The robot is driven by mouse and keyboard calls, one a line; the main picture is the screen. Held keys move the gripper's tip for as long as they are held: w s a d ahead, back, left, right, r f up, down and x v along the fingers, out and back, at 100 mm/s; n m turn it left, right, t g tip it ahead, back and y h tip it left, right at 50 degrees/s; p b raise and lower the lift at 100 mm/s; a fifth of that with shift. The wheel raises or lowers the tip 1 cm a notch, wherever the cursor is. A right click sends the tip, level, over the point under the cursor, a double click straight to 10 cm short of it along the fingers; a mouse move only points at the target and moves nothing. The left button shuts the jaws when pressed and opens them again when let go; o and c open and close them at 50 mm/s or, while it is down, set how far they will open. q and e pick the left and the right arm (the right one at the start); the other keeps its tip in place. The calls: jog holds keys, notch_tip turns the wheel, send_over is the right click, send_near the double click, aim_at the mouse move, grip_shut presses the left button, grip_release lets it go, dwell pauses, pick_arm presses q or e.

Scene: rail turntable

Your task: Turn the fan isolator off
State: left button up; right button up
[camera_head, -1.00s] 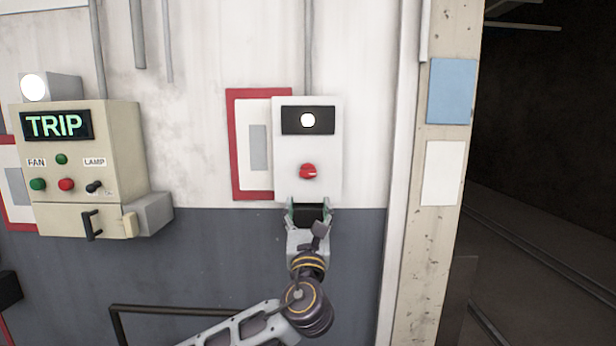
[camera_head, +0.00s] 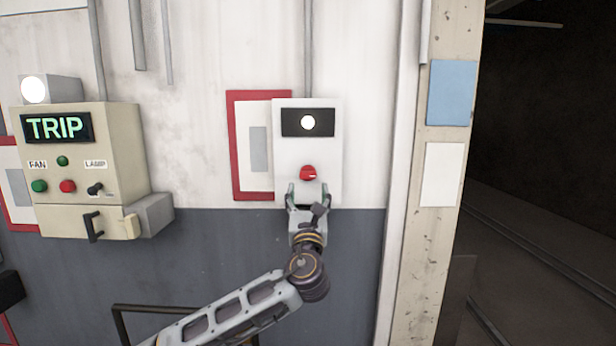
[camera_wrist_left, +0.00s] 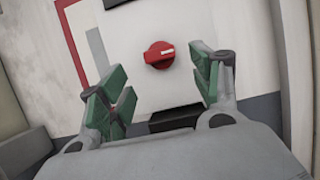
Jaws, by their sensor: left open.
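My left gripper (camera_head: 309,192) is just below the knob in the head view. In the wrist view its green-padded fingers (camera_wrist_left: 161,90) are spread apart, with the knob beyond and between them, not touched. My right gripper is not in view.
A beige panel (camera_head: 125,150) at left has a lit TRIP display (camera_head: 57,127), FAN and LAMP labels, buttons and a black handle. A red-framed notice (camera_head: 236,150) is beside the box. A dark rail (camera_head: 170,309) stands low. A dark opening is at right.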

aim_at(308, 179)
pick_arm(q)
jog(key=p+x, duration=0.1)
jog(key=x, duration=0.4)
jog(key=shift+r, duration=0.15)
jog(key=shift+p+x, duration=0.45)
jog(key=shift+x, duration=0.75)
jog(key=c, duration=1)
